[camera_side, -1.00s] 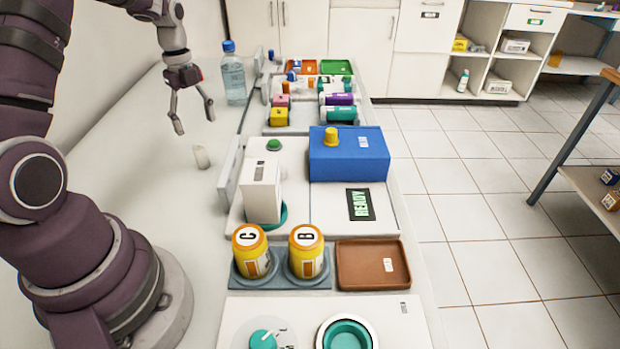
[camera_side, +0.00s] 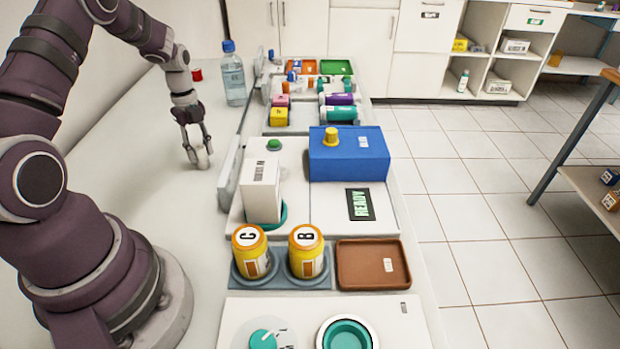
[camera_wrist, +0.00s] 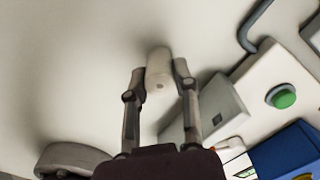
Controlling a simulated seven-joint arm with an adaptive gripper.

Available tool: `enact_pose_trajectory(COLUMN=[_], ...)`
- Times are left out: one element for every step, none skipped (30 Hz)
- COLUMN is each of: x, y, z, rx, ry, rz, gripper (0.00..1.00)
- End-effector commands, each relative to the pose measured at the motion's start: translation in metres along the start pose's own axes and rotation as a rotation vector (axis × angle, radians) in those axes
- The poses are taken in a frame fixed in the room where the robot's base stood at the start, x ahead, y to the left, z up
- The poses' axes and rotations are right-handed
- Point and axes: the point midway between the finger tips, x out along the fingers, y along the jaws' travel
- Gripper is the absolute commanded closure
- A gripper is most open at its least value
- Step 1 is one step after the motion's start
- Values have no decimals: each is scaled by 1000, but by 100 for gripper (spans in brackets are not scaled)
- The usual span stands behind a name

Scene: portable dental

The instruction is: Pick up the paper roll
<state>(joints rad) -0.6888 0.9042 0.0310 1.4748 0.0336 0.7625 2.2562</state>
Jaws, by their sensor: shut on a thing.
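The paper roll (camera_side: 203,159) is a small white cylinder standing on the white bench, left of the tilted grey panel. My gripper (camera_side: 200,155) is down at the bench with its fingers on either side of the roll, shut on it. In the wrist view the roll (camera_wrist: 159,68) sits between the two fingertips of my gripper (camera_wrist: 159,76). The roll appears to be at bench level; I cannot tell whether it touches the bench.
A white box (camera_side: 262,190) and the grey panel (camera_side: 230,172) stand just right of my gripper. A clear bottle (camera_side: 234,80) and a red cap-like thing (camera_side: 197,75) are behind it. A blue box (camera_side: 348,158) is further right. The bench to the left is clear.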

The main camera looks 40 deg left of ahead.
Motion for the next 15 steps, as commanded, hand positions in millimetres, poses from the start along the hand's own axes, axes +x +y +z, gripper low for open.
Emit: enact_pose_trajectory(x=[0, 0, 0, 0, 0, 0, 0, 0, -1, -3, -5, -8, -12, -16, -24], y=[0, 0, 0, 0, 0, 0, 0, 0, 0, 0, 0, -1, -1, -1, -1], z=[0, 0, 0, 0, 0, 0, 0, 0, 0, 0, 0, 0, 0, 0, 1], rx=[0, 0, 0, 0, 0, 0, 0, 0, 0, 0, 0, 1, 1, 1, 0], ry=[0, 0, 0, 0, 0, 0, 0, 0, 0, -1, -1, -2, -2, -3, -4], rz=[0, 0, 0, 0, 0, 0, 0, 0, -1, -1, -2, -3, -3, -3, -4], gripper=[92, 93, 94, 94, 94, 94, 94, 94, 94, 94, 94, 94, 94, 94, 94])
